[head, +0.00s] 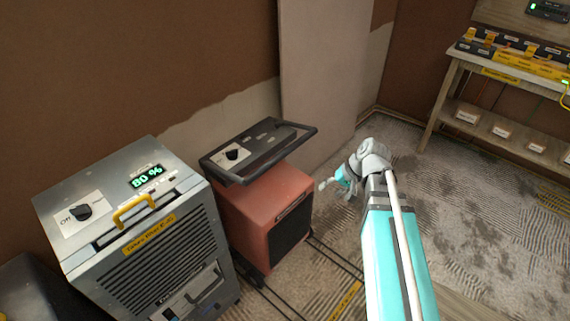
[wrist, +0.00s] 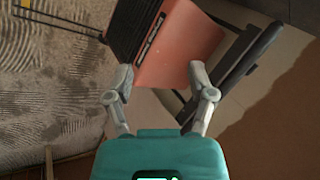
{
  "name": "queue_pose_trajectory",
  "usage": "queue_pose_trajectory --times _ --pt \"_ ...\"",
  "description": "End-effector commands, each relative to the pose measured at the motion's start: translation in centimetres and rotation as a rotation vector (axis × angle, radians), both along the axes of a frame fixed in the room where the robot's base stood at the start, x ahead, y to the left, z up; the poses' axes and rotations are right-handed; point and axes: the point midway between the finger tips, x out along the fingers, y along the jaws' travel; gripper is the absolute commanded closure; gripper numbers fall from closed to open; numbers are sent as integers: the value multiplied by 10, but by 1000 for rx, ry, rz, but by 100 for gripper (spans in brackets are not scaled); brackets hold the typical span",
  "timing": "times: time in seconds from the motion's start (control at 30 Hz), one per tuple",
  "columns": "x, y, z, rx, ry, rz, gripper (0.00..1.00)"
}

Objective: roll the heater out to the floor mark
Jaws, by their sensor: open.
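The heater (head: 268,212) is a salmon-red box with a dark grille and a dark top panel with a knob. It stands on the floor against the wall. A dark handle bar (head: 296,146) frames its top. My gripper (head: 338,184) is to the right of the heater, open and empty. In the wrist view the heater (wrist: 180,50) lies beyond the open fingers (wrist: 163,98), and the handle bar (wrist: 243,66) passes behind the right finger. I cannot tell whether they touch. A yellow strip (head: 346,300) lies on the floor in front; I cannot tell if it is the mark.
A grey machine (head: 150,230) reading 80 % stands close left of the heater. Dark rails (head: 335,255) run along the floor by the heater. A wooden bench (head: 490,95) with boxes is at the far right. Rough, ridged floor (head: 480,220) lies open on the right.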

Motion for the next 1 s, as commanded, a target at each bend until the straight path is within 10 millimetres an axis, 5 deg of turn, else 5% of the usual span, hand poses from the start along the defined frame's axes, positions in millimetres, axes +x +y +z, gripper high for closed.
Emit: queue_pose_trajectory --times 0.1,0.5,1.0 --pt "19 12 -24 115 -16 -7 29" --pt "72 40 -49 501 -79 -43 29" --pt "136 37 -63 977 -168 -101 29"
